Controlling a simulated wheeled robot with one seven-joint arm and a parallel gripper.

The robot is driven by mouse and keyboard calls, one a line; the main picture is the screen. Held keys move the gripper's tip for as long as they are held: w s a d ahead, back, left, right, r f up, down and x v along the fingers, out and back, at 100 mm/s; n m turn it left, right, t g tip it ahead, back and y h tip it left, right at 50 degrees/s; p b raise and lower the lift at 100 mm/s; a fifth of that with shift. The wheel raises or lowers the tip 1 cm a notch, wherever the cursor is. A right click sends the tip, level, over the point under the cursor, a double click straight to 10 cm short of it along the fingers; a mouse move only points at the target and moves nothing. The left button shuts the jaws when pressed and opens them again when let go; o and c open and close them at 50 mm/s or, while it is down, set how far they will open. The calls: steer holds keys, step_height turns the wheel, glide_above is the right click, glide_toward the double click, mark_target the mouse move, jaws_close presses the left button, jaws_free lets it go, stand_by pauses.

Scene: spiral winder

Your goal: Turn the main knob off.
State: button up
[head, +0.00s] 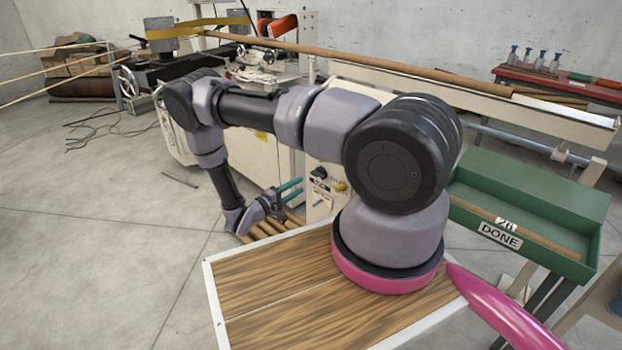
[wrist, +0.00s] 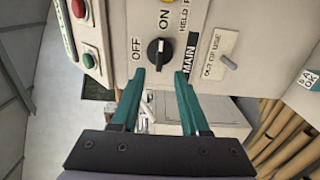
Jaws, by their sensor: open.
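The main knob (wrist: 160,51) is a black rotary knob on a pale machine panel, beside the labels MAIN, OFF and ON. In the wrist view, OFF lies to its left and ON above it. Its light pointer line seems to stand upright in the picture, toward ON. My gripper (wrist: 159,74) is open, with its two teal fingertips just below the knob, one toward each side; I cannot tell whether they touch the panel. In the head view, my gripper (head: 300,186) is beside the control panel (head: 321,203), and the knob there is too small to make out surely.
A grey toggle (wrist: 228,62) labelled OUT OF USE is right of the knob. A red button (wrist: 79,9) and a green button (wrist: 88,60) are at left. Cardboard tubes (wrist: 284,132) lie low right. A green DONE tray (head: 577,200) stands at right in the head view.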

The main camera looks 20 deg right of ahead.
mark_target(316, 176)
steer(key=x, duration=0.8)
steer(key=shift+c, duration=0.3)
jaws_close()
